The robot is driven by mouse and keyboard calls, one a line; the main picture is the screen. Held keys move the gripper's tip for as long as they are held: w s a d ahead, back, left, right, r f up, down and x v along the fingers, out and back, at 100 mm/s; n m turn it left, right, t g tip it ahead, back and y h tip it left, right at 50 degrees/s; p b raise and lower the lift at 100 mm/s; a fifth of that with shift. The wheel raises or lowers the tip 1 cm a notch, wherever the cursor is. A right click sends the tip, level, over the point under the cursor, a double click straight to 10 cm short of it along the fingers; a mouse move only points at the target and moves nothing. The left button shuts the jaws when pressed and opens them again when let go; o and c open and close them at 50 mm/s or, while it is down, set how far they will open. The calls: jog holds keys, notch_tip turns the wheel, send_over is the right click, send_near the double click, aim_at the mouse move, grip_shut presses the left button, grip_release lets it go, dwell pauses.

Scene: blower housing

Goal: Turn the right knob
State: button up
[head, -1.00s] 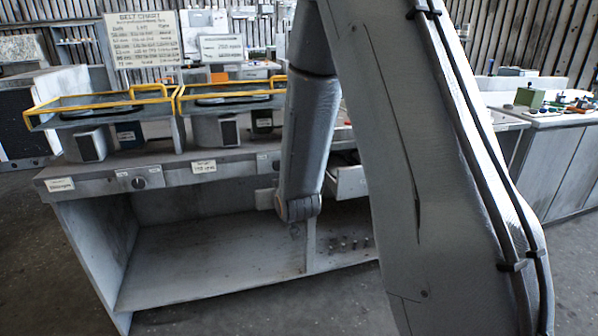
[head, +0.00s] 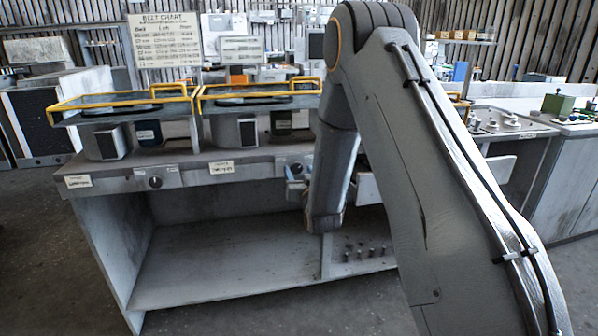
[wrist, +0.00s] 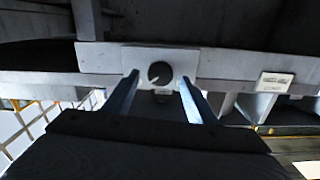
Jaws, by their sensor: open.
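The right knob is a round dark dial on a pale plate on the bench's front rail. In the wrist view the knob (wrist: 160,73) sits near the middle, between the fingertips of my gripper (wrist: 159,77). The two bluish fingers are apart, one on each side of it, with a gap to the knob on both sides. I cannot tell whether the tips reach its depth. In the head view my gripper (head: 296,186) is small and partly behind my arm, at the right knob's plate. The left knob (head: 155,182) is in plain view on the same rail.
The bench (head: 105,180) has an open lower shelf. Yellow-railed trays (head: 125,101) stand on top, with a belt chart (head: 165,40) behind. Labels such as this one (head: 221,167) are on the rail. A side counter (head: 510,122) stands at right. The floor in front is clear.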

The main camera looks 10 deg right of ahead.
jog(key=shift+w, duration=0.6)
jog(key=c, duration=1.1)
jog(key=shift+o, duration=0.2)
jog(key=shift+n, duration=0.3)
jog(key=n+b, duration=0.1)
jog(key=n, duration=0.3)
jog(key=shift+a, duration=0.1)
jog(key=shift+n, duration=2.4)
jog(key=shift+a+b, duration=0.1)
jog(key=shift+b, duration=0.2)
